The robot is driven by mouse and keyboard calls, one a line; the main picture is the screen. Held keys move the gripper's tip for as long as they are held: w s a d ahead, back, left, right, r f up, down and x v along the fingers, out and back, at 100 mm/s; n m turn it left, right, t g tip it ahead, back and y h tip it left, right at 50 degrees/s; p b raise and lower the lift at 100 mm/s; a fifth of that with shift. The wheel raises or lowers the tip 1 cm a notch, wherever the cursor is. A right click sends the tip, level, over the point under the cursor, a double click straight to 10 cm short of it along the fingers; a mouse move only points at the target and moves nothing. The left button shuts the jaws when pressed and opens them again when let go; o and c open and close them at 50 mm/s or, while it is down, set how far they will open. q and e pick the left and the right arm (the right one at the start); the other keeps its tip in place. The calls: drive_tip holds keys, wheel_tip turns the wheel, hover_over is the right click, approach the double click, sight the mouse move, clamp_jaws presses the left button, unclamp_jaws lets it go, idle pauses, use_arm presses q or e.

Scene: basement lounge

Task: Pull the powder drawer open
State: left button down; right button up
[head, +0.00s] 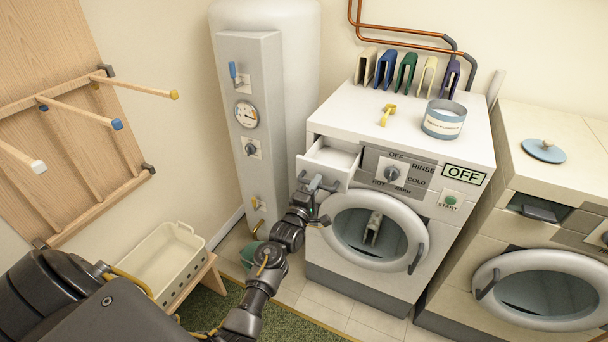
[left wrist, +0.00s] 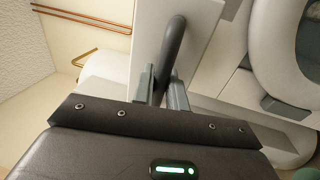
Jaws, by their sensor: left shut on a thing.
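The powder drawer (head: 330,163) at the top left of the white washing machine (head: 340,232) stands out from the machine's front, and its open top shows in the head view. My left gripper (head: 312,187) is at the drawer's front. In the left wrist view the gripper (left wrist: 163,92) is shut on the dark bar handle (left wrist: 173,50) of the drawer's white front panel (left wrist: 200,25). My right gripper is not in view.
A round tub (head: 443,119) and a yellow scoop (head: 388,114) are on the washer top. The round washer door (head: 376,230) is below the drawer. A tank (head: 262,120) stands left, and a cream basket (head: 165,262) is on a low bench.

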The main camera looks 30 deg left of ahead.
use_arm(q)
drive_tip(key=c, duration=1.5)
unclamp_jaws()
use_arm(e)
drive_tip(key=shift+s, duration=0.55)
use_arm(q)
drive_tip(key=shift+s, duration=0.1)
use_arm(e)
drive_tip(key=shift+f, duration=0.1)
